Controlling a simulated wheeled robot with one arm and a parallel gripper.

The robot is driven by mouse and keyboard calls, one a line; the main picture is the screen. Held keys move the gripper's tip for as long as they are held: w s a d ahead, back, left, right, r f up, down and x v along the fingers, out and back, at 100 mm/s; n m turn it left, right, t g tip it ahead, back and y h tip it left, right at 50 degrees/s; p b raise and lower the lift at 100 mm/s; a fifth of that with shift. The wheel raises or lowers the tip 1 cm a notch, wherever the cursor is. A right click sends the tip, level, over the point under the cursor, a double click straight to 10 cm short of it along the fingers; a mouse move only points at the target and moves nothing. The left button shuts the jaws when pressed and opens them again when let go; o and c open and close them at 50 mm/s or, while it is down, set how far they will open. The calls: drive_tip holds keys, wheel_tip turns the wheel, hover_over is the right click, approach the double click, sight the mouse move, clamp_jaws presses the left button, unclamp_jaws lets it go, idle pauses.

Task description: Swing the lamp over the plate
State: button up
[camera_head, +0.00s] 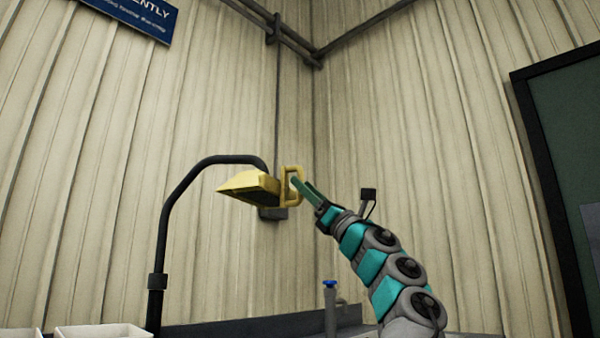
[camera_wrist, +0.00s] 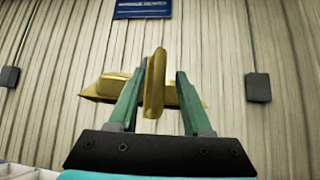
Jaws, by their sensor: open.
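The lamp is a yellow shade (camera_head: 250,186) on a curved black arm (camera_head: 180,190) rising from a post at the left. A yellow loop handle (camera_head: 292,186) sticks out from the right side of the shade. My gripper (camera_head: 305,186) is at the handle. In the wrist view the handle (camera_wrist: 154,84) stands upright between the two green fingers of my gripper (camera_wrist: 162,85), with gaps on both sides. The fingers are open. The shade (camera_wrist: 104,88) lies behind them. The plate is not visible in either view.
White trays (camera_head: 100,331) stand at the bottom left. A blue-topped tap (camera_head: 330,290) rises by a dark ledge (camera_head: 260,327). Corrugated walls meet in a corner behind the lamp. A dark-framed green board (camera_head: 570,150) is at the right. A blue sign (camera_head: 130,15) hangs high left.

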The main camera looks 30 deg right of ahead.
drive_tip(key=shift+p+x, duration=0.6)
drive_tip(key=shift+x, duration=0.6)
drive_tip(key=shift+s, duration=0.1)
drive_tip(key=shift+c, duration=0.2)
clamp_jaws()
